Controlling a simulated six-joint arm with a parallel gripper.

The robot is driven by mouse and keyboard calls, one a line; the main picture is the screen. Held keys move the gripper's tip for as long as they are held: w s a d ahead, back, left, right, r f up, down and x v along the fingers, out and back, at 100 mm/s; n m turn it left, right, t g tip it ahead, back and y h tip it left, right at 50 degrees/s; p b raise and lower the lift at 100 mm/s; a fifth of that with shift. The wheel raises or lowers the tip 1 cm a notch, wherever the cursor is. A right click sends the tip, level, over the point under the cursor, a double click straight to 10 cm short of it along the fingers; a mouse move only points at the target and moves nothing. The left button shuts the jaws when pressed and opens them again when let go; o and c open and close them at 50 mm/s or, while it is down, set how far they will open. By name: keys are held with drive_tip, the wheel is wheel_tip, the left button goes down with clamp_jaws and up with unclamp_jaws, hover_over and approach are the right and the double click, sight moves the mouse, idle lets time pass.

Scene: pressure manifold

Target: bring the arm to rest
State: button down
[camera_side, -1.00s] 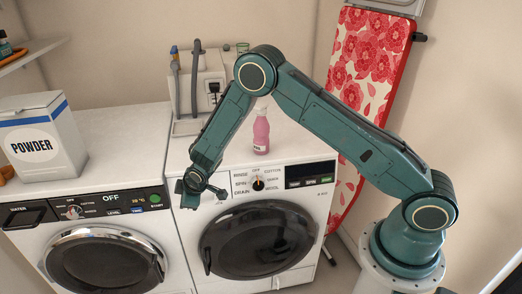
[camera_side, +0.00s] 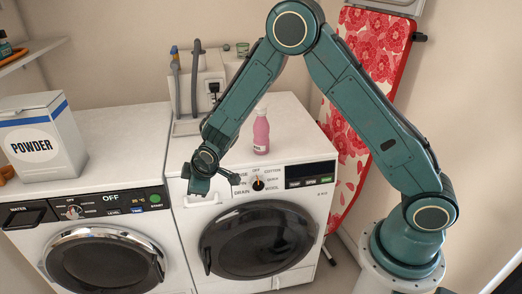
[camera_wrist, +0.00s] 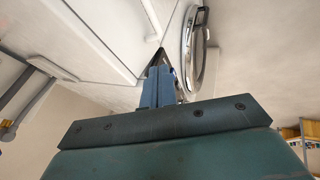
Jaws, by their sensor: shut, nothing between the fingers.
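My gripper (camera_side: 198,184) hangs at the end of my teal arm in the side view, in front of the upper left corner of the right-hand washing machine (camera_side: 320,200). It is left of that machine's dial (camera_side: 258,184). In the wrist view the two blue fingers (camera_wrist: 160,88) are together, with nothing seen between them. The wrist view shows a machine's white panels and a round door rim (camera_wrist: 190,45) beyond the fingers. Whether the gripper touches the machine front cannot be told. The arm is bent, with its elbow high above the machine.
A pink bottle (camera_side: 261,134) stands upright on the right-hand machine, near the forearm. A white powder box (camera_side: 42,140) stands on the left-hand machine (camera_side: 105,245). A box with grey hoses (camera_side: 200,80) is at the back. A red floral ironing board (camera_side: 366,75) leans behind the arm.

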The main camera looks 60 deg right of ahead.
drive_tip(key=s+d+r+m, duration=0.2)
drive_tip(key=s+r, duration=0.4)
drive_tip(key=r, duration=0.4)
drive_tip(key=s+d+r+m, duration=0.2)
drive_tip(key=s+d+r, duration=0.1)
drive_tip(key=s+r, duration=0.55)
drive_tip(key=s+d+r+m, duration=0.1)
drive_tip(key=s+r+m, duration=0.1)
drive_tip(key=s, duration=0.8)
drive_tip(key=s+d+r+m+g, duration=0.1)
drive_tip(key=s+r, duration=0.4)
drive_tip(key=s, duration=0.5)
drive_tip(key=shift+s+d+m+y, duration=0.15)
drive_tip(key=shift+s+m+y, duration=0.2)
drive_tip(key=shift+m, duration=0.15)
